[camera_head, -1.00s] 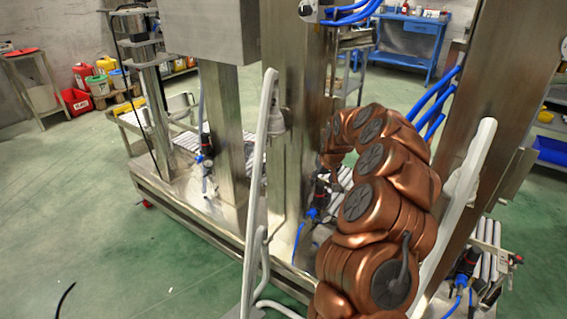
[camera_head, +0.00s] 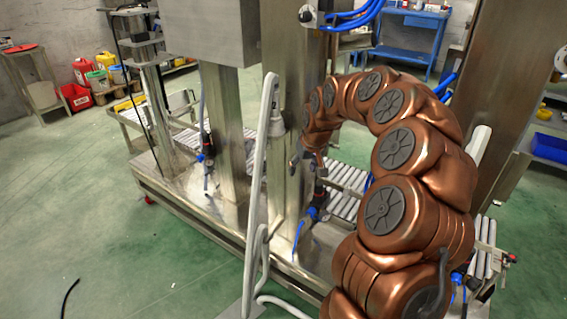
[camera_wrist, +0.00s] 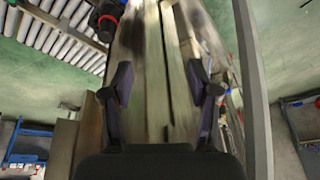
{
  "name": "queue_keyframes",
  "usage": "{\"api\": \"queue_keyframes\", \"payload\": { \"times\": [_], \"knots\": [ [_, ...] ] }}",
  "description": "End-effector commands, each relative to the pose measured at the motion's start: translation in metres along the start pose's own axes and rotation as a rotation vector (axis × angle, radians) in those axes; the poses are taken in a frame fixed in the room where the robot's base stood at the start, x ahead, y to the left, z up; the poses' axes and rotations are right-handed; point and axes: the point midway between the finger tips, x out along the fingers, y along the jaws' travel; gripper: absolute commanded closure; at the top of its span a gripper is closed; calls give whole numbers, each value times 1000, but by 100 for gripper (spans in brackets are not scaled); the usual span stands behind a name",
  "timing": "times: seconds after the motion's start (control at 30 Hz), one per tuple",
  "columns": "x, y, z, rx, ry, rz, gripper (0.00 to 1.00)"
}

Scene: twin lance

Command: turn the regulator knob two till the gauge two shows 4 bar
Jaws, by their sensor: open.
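Several dark regulators with blue hoses sit along the steel machine base. One regulator (camera_head: 319,198) stands by the middle steel column, just below my gripper (camera_head: 307,164); another regulator (camera_head: 207,150) stands further left. I cannot tell by label which is number two, and no gauge face is readable. In the wrist view my gripper (camera_wrist: 160,86) is open, with nothing between its fingers and a blurred steel column behind. A dark regulator with a red part (camera_wrist: 108,19) shows at the top left, beyond the left finger and apart from it.
A pale upright frame (camera_head: 260,170) stands left of my arm, close to it. The steel column (camera_head: 284,120) rises beside my gripper. A roller conveyor (camera_head: 345,178) lies behind.

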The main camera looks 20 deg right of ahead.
Motion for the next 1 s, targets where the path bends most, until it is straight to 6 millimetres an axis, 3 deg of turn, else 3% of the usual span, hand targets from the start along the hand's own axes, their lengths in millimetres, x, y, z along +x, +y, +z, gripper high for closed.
{"api": "queue_keyframes", "payload": {
  "times": [0.7,1.0],
  "knots": [
    [-82,-75,36,-95,-71,-54,40],
    [-102,-93,52,-119,-98,-63,40]
  ]
}}
